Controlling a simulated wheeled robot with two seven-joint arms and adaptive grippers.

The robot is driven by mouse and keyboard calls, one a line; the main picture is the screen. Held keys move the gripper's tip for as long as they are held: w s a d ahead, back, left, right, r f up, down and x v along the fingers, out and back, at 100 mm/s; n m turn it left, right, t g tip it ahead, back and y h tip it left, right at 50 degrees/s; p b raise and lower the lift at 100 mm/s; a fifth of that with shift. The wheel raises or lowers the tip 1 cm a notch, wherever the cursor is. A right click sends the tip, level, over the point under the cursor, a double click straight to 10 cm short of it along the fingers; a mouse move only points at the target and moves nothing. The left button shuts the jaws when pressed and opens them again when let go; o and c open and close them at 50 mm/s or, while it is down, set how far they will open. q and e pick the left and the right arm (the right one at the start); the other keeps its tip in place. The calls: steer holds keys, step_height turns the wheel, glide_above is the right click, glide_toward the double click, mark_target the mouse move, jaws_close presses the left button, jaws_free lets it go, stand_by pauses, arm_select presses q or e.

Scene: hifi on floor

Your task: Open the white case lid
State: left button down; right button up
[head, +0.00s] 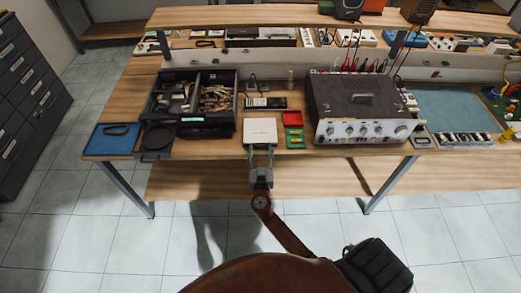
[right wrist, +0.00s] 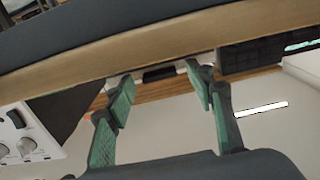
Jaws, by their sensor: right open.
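The white case (head: 262,131) lies flat near the front edge of the workbench, and its lid looks shut. My right gripper (head: 261,150) is open and empty, in front of the case at its near edge, with one finger towards each side. In the right wrist view, the green fingers of the right gripper (right wrist: 159,74) stand apart with the low front of the case, bearing a dark part (right wrist: 158,74), showing between and beyond their tips. I cannot tell whether the fingers touch the case. My left gripper is not in view.
A black organiser (head: 193,124) stands left of the case. A red and green tray (head: 293,130) lies close on the right, beside a large amplifier (head: 360,105). A phone-like meter (head: 265,102) lies behind. The bench front edge (right wrist: 150,45) runs below the fingers.

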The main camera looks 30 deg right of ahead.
steer(key=shift+c, duration=0.6)
jaws_close()
